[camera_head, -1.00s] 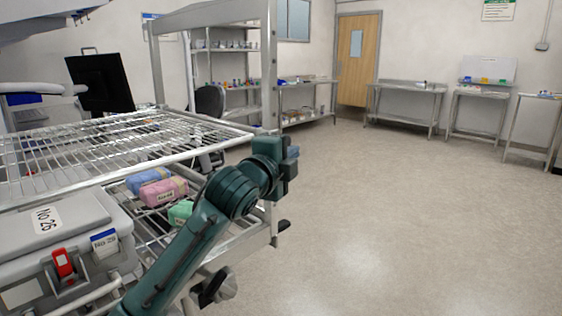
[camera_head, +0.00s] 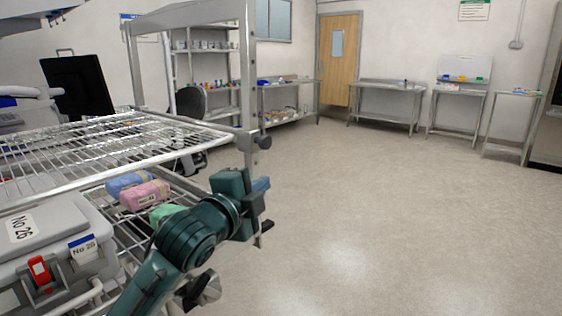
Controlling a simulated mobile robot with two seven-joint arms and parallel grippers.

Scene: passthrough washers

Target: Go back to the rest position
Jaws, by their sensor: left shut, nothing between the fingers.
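My left arm, dark green, comes in from the bottom left and reaches up beside the wire-shelf cart (camera_head: 110,136). My left gripper (camera_head: 260,186) is at its end, near the cart's right upright. It is shut and empty, and its fingers are small and partly hidden by the wrist. My right gripper is out of view.
On the cart's lower shelf lie blue (camera_head: 128,182), pink (camera_head: 145,196) and green (camera_head: 165,213) packs. A grey case (camera_head: 55,235) with a red latch stands at the left. Open floor (camera_head: 400,210) fills the right. Steel tables (camera_head: 388,88) line the back wall.

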